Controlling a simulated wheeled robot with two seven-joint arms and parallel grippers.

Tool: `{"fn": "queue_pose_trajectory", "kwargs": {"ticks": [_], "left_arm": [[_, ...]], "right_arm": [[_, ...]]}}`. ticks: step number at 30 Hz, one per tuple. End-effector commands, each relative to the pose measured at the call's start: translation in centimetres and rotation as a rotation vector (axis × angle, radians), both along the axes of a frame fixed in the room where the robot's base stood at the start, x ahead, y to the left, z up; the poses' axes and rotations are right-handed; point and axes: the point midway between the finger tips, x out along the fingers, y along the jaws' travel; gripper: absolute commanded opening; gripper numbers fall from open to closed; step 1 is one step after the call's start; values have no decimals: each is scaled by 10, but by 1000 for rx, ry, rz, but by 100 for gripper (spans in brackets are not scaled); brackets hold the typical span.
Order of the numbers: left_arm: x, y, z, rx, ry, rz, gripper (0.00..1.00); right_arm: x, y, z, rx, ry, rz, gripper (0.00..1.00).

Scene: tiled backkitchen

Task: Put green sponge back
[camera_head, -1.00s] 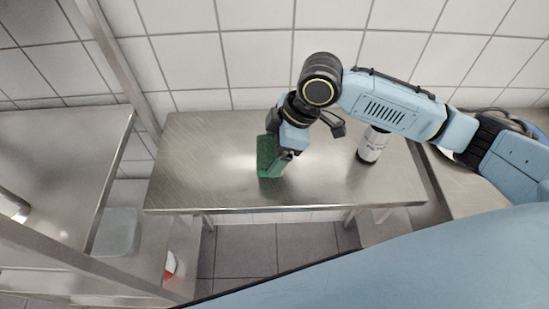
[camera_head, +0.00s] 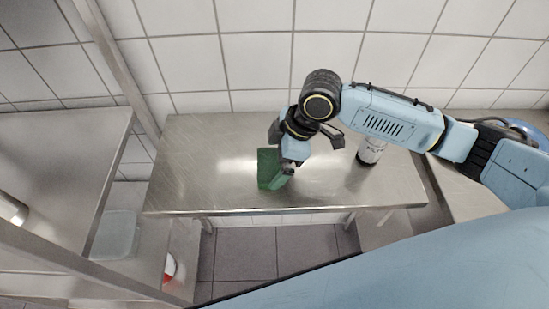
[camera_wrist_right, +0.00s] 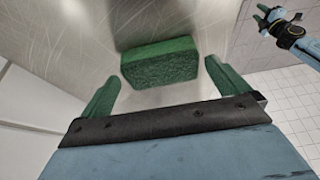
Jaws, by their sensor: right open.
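The green sponge (camera_head: 267,170) is near the front middle of the steel table. My right gripper (camera_head: 285,172) is right beside it and overlaps its right side in the head view. In the right wrist view the sponge (camera_wrist_right: 160,62) lies ahead of the gripper, between the lines of its two spread green fingers (camera_wrist_right: 165,88). The gap on each side shows that they are apart from it. The right gripper is open. A second arm's gripper, apparently my left one (camera_wrist_right: 280,18), is small at the top right of the wrist view; its jaws are unclear.
The steel table (camera_head: 205,150) is clear left of the sponge. A white bottle with a dark base (camera_head: 371,149) stands to the right, below my right arm. A steel counter (camera_head: 60,150) and post are at the left. A clear container (camera_head: 116,235) sits low there. A tiled wall is behind.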

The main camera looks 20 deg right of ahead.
Motion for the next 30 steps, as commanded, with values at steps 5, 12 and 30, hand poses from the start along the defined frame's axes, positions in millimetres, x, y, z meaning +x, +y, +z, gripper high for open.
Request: {"fn": "queue_pose_trajectory", "kwargs": {"ticks": [5, 12, 30], "left_arm": [[0, 0, 6, 0, -1, 0, 36], [1, 0, 11, 0, -1, 0, 36], [2, 0, 13, 1, -2, 0, 36]], "right_arm": [[-3, -15, 37, -1, -4, -2, 100], [-8, -31, 80, -1, -3, 0, 100], [-12, -39, 98, 0, 0, 0, 100]]}}
